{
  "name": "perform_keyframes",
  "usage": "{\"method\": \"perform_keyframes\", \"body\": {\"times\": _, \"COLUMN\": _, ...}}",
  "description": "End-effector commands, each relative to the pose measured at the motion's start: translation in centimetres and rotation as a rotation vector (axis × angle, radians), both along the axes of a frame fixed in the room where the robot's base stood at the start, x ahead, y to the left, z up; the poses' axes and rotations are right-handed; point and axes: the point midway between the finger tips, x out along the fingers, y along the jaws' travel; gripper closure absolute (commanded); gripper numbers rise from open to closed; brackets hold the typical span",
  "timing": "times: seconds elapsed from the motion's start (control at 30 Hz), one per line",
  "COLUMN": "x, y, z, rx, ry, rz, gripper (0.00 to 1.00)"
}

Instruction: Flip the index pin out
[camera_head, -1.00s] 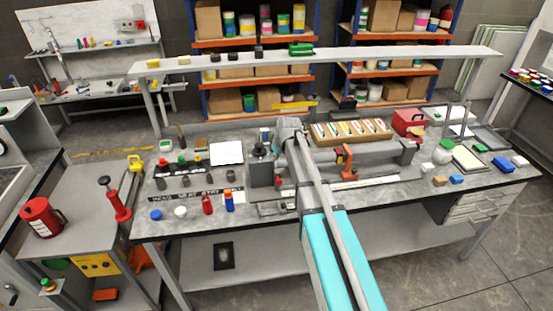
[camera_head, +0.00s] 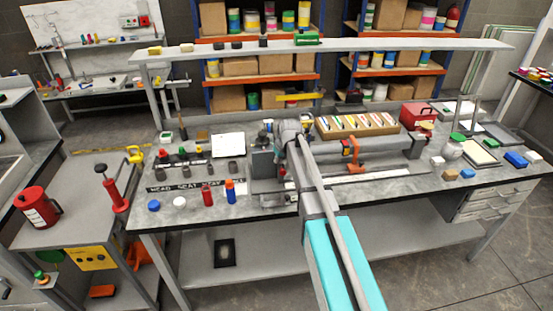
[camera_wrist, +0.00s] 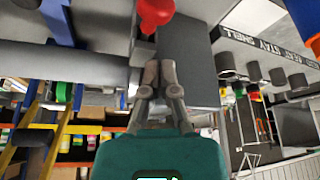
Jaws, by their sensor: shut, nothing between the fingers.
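A grey machine with a block-shaped head (camera_head: 265,165) and a long grey tube (camera_head: 400,162) stands on the workbench. In the wrist view its grey block (camera_wrist: 195,60) is close, with a round red knob (camera_wrist: 155,12) above my fingertips and the tube (camera_wrist: 60,64) to the left. My gripper (camera_wrist: 158,72) is shut and empty, its fingertips in front of the gap between tube and block. I cannot tell whether they touch anything. In the head view the fingers are hidden by my arm. No part is clearly recognisable as the index pin.
An orange clamp (camera_head: 352,152) sits along the tube. Behind it stands a wooden tray (camera_head: 355,126) of coloured parts. Red and blue bottles (camera_head: 230,191) and several caps stand front left, near a dark label strip (camera_head: 200,187). A raised shelf (camera_head: 400,45) spans the back.

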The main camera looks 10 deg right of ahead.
Motion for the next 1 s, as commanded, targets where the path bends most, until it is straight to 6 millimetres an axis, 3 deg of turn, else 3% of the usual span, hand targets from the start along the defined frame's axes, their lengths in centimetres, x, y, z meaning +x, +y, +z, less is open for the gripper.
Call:
{"method": "perform_keyframes", "body": {"times": 0.2, "x": -1.5, "y": -0.5, "z": -1.2, "rx": 0.000, "ry": 0.000, "rz": 0.001, "gripper": 1.00}}
{"method": "perform_keyframes", "body": {"times": 0.77, "x": -1.9, "y": -0.7, "z": -1.4, "rx": 0.000, "ry": 0.000, "rz": 0.001, "gripper": 1.00}}
{"method": "perform_keyframes", "body": {"times": 1.0, "x": -3.8, "y": -0.7, "z": -1.4, "rx": 0.000, "ry": 0.000, "rz": 0.000, "gripper": 1.00}}
